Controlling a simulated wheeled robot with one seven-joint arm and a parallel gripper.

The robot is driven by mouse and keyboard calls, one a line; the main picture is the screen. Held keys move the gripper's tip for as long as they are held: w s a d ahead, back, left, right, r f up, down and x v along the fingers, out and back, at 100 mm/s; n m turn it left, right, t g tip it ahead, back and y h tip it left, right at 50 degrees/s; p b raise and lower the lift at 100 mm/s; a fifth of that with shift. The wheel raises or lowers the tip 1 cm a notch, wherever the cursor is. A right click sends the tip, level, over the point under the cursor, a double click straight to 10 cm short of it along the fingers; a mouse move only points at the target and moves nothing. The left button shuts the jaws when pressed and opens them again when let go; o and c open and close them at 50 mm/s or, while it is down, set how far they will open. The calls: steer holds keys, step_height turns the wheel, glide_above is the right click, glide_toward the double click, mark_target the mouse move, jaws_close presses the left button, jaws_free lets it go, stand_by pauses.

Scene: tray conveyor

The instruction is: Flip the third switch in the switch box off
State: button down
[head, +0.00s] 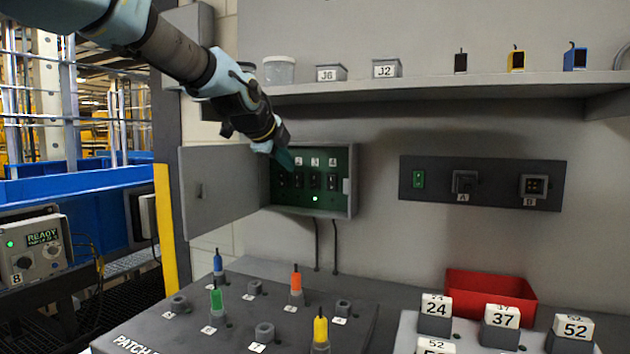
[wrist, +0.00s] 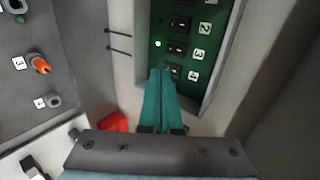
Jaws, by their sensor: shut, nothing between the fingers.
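The open switch box (head: 352,190) hangs on the wall with a row of numbered black switches on a green panel. The third switch (head: 315,181) has a lit green light (head: 315,198) below it. The third switch also shows in the wrist view (wrist: 176,48), with its lit light beside it. My gripper (head: 289,163) is at the upper left of the box opening and hides the label of the first switch. In the wrist view my gripper's teal fingers (wrist: 160,73) are shut and empty, their tips appearing beside the fourth switch (wrist: 173,70). Whether they touch anything cannot be told.
The box door (head: 225,190) stands open to the left. A shelf (head: 430,88) with small boxes runs above. A patch panel (head: 150,325) with coloured plugs lies below, and a red bin (head: 490,282) stands at right. A socket panel (head: 405,180) is on the wall.

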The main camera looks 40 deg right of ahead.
steer(key=shift+d, duration=0.2)
steer(key=p, duration=0.4)
glide_toward(313, 185)
step_height(313, 185, down, 3)
steer(key=d, duration=0.2)
steer(key=w+d+p, duration=0.1)
steer(key=w+d+f, duration=0.1)
steer(key=shift+d, duration=0.3)
steer(key=shift+f, duration=0.1)
steer(key=shift+w+d+f, duration=0.15)
steer(key=shift+r, duration=0.2)
